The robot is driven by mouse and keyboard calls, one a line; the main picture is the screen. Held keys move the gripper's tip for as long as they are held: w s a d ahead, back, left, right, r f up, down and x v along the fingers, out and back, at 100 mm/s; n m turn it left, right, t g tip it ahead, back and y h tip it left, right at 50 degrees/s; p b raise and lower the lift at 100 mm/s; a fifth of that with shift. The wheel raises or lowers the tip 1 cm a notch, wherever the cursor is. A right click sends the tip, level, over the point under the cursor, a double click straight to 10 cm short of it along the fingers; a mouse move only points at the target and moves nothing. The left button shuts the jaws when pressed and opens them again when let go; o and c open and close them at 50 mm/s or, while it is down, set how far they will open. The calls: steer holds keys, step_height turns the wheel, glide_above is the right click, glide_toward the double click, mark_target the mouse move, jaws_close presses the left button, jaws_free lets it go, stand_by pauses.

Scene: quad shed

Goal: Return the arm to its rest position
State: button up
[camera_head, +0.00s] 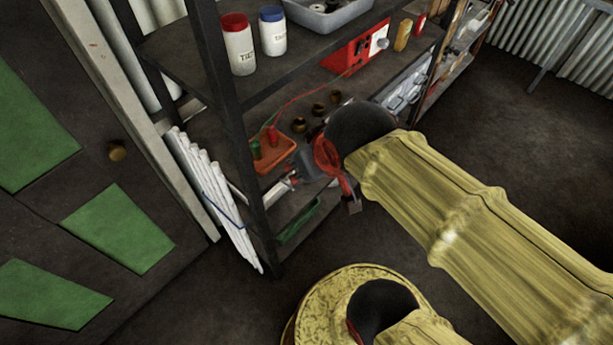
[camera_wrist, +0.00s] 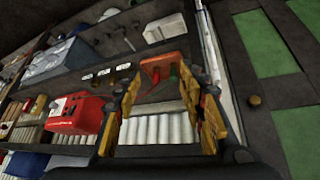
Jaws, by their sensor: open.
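My gripper (camera_head: 322,185) is at the front of the dark shelf rack, at the end of my yellow-sleeved arm in the head view. In the wrist view, the jaws of my gripper (camera_wrist: 165,95) stand wide apart with nothing held between them. An orange tray (camera_head: 284,158) with red and green items is on a shelf just left of my gripper. The tray also shows beyond the fingertips in the wrist view (camera_wrist: 172,58). My arm partly hides the shelves behind it.
The rack's dark post (camera_head: 232,110) stands left of my gripper. A bundle of white tubes (camera_head: 215,195) leans beside it. Red-lidded (camera_head: 238,45) and blue-lidded (camera_head: 272,32) jars stand on the upper shelf. A green-panelled door (camera_head: 118,228) is at left. Open floor (camera_head: 520,130) lies at right.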

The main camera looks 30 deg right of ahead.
steer(key=s, duration=0.1)
steer(key=s+a, duration=0.2)
steer(key=shift+a+r+g+y, duration=0.15)
steer(key=shift+r+g+y, duration=0.1)
steer(key=shift+g+y, duration=0.15)
steer(key=shift+c, duration=0.5)
